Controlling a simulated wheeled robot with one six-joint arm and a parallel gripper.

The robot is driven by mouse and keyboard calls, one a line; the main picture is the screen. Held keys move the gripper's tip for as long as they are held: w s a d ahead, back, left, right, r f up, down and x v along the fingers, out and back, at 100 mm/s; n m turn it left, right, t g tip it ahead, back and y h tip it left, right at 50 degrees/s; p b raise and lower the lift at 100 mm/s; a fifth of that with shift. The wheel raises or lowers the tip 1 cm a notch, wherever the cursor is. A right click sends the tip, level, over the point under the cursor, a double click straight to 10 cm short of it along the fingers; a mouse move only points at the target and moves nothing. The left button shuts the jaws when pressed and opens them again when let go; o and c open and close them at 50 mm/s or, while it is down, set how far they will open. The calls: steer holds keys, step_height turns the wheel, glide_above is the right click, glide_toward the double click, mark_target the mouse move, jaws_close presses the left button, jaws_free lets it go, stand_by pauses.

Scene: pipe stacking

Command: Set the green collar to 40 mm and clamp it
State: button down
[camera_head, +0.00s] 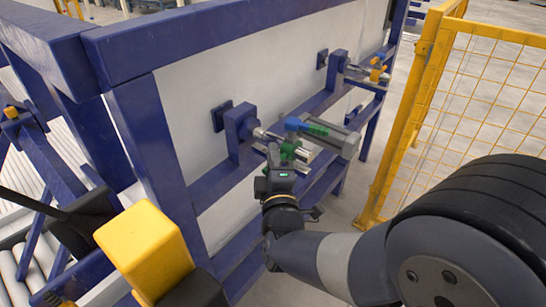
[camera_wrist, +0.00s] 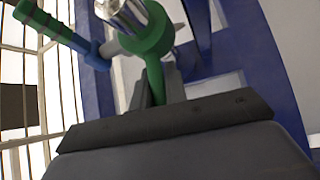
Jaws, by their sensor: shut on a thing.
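The green collar (camera_wrist: 150,35) sits around a shiny metal rod (camera_wrist: 124,12) in the wrist view. A green stem (camera_wrist: 154,80) runs from the collar down between the fingers of my gripper (camera_wrist: 157,92), which is shut on it. In the head view the green collar (camera_head: 289,150) is just above my gripper (camera_head: 281,170), partly hidden by it. A blue part with a ribbed green handle (camera_wrist: 58,30) lies to the left of the collar in the wrist view. I cannot read any scale or the collar's setting.
A blue frame (camera_head: 170,40) with a pale panel (camera_head: 280,60) stands behind the rod. A second fixture with yellow and blue parts (camera_head: 375,70) is further back. A yellow mesh fence (camera_head: 470,110) stands at the right. A yellow block (camera_head: 145,245) is near the lower left.

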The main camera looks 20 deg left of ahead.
steer(key=a, duration=0.2)
steer(key=w+a, duration=0.1)
steer(key=a, duration=0.3)
steer(key=shift+w, duration=0.35)
steer(key=shift+d, duration=0.1)
steer(key=c, duration=1.4)
jaws_free()
steer(key=shift+c, duration=0.2)
steer(key=b+v, duration=0.1)
steer(key=v, duration=0.9)
steer(key=shift+s+d, duration=0.25)
steer(key=shift+s, duration=0.1)
